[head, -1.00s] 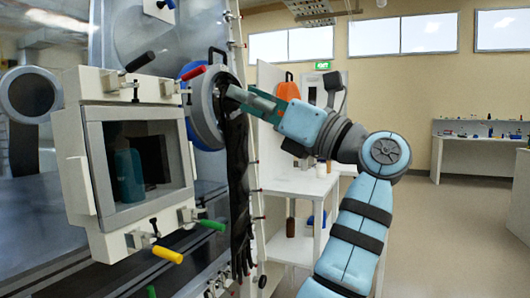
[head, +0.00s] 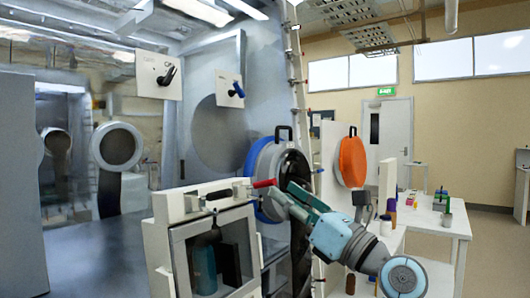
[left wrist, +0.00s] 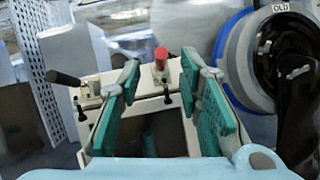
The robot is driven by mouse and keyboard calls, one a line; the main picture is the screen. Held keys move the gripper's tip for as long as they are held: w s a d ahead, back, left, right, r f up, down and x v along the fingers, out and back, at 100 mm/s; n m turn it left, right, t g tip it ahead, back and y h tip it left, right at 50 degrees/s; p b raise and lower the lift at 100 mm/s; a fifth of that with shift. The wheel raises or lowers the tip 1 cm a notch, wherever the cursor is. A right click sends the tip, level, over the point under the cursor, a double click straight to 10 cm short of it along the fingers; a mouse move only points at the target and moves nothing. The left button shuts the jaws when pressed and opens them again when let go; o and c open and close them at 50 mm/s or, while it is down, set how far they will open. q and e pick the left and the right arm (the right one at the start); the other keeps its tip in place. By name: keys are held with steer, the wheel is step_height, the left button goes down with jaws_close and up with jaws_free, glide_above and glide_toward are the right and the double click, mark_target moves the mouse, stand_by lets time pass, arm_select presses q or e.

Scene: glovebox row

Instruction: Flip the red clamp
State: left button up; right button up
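The red clamp (head: 264,183) sits at the top right corner of a white-framed windowed box (head: 163,230). Its red handle points right in the head view. In the left wrist view the red handle (left wrist: 160,57) stands up between my open fingers, farther from the camera. My left gripper (head: 283,192) is just right of the red handle in the head view. Its green-padded fingers (left wrist: 160,66) are wide apart with nothing held; I cannot tell whether they touch the handle. My right gripper is not in view.
A black-handled clamp (head: 218,194) is on the box's top left, also in the left wrist view (left wrist: 64,78). A blue-rimmed glove port (head: 262,165) with a black glove stands close behind my gripper. An orange disc (head: 352,160) and a white table (head: 440,218) are to the right.

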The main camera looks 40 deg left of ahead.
mark_target(264, 183)
arm_select(q)
steer(key=x, duration=0.7)
steer(key=shift+f, duration=0.35)
steer(key=shift+c, duration=0.3)
jaws_close()
